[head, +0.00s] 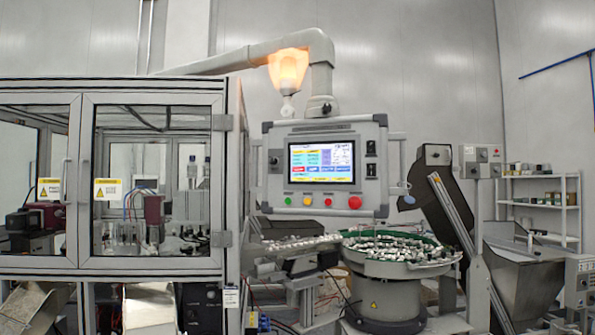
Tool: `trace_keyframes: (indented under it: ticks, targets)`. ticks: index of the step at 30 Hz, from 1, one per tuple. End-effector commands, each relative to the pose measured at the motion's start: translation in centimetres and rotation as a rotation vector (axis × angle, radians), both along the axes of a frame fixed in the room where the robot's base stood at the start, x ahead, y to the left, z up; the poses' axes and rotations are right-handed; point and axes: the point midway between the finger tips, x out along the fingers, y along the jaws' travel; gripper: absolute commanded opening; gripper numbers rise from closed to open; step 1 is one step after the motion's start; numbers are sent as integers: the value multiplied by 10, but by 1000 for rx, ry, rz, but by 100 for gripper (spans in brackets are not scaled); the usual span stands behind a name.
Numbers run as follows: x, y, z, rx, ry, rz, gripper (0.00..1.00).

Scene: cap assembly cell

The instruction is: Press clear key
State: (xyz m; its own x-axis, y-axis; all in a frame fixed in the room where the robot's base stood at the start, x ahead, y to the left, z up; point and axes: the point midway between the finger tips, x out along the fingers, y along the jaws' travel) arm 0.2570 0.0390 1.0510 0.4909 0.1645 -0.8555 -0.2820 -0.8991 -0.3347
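A control panel (380,197) hangs from a pale overhead support arm (225,62). Its lit touch screen (321,161) shows blue, green, yellow and red fields, but the text is too small to read. I cannot tell which key is the clear key. Dark switches (371,159) sit on the panel's right side. My gripper is not in this view.
A glass-doored machine enclosure (150,98) fills the left. A bowl feeder (385,295) full of small parts stands below the panel, beside a feed track (300,243). An inclined conveyor (452,210) and hopper (530,275) stand right. An orange lamp (288,68) glows above.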

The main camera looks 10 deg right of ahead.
Motion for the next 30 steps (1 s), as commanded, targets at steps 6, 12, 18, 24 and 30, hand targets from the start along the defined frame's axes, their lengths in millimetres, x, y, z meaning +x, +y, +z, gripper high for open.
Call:
trace_keyframes:
  ticks: [6, 12, 18, 24, 30]
  targets:
    - [0, 0, 0, 0, 0, 0, 0]
    - [0, 0, 0, 0, 0, 0, 0]
    - [0, 0, 0, 0, 0, 0, 0]
    - [0, 0, 0, 0, 0, 0, 0]
    - [0, 0, 0, 0, 0, 0, 0]
